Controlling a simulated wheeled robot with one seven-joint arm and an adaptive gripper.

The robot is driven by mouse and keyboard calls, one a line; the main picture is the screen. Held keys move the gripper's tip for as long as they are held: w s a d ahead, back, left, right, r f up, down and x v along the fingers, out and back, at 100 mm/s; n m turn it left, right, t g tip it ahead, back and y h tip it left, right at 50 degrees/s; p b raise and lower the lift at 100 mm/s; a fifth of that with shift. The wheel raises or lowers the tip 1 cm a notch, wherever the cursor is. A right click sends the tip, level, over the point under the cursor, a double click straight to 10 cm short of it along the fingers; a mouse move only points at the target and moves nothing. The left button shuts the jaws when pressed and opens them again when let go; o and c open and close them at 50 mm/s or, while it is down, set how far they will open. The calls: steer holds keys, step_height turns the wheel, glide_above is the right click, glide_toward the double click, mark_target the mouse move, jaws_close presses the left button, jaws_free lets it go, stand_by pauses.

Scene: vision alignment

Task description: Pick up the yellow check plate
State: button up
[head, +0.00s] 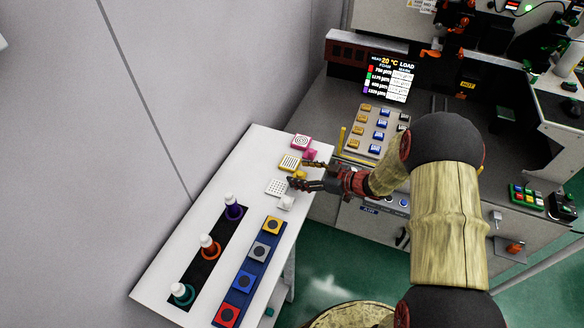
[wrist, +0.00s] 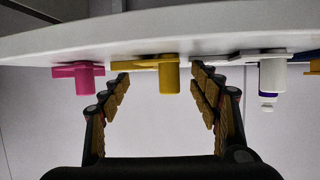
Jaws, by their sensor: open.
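The yellow check plate (head: 288,162) lies on the white table between a pink plate (head: 300,142) and a white plate (head: 275,187). Its top has a striped pattern, and a yellow grip block sticks out toward my gripper. In the wrist view the yellow plate (wrist: 169,76) appears between the fingers, hanging from the inverted table edge. My gripper (head: 299,174) is open at the table's right edge, with one finger on each side of the yellow block. In the wrist view my gripper (wrist: 159,78) shows clear gaps beside the block. I cannot tell the depth overlap.
The pink plate (wrist: 84,77) and white plate (wrist: 272,72) flank the fingers closely. Purple, orange and green capped pegs (head: 208,246) stand on a black strip, beside a blue tray (head: 235,296) of coloured blocks. A console (head: 372,134) stands behind my arm.

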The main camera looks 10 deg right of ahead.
steer(key=shift+c, duration=0.9)
jaws_close()
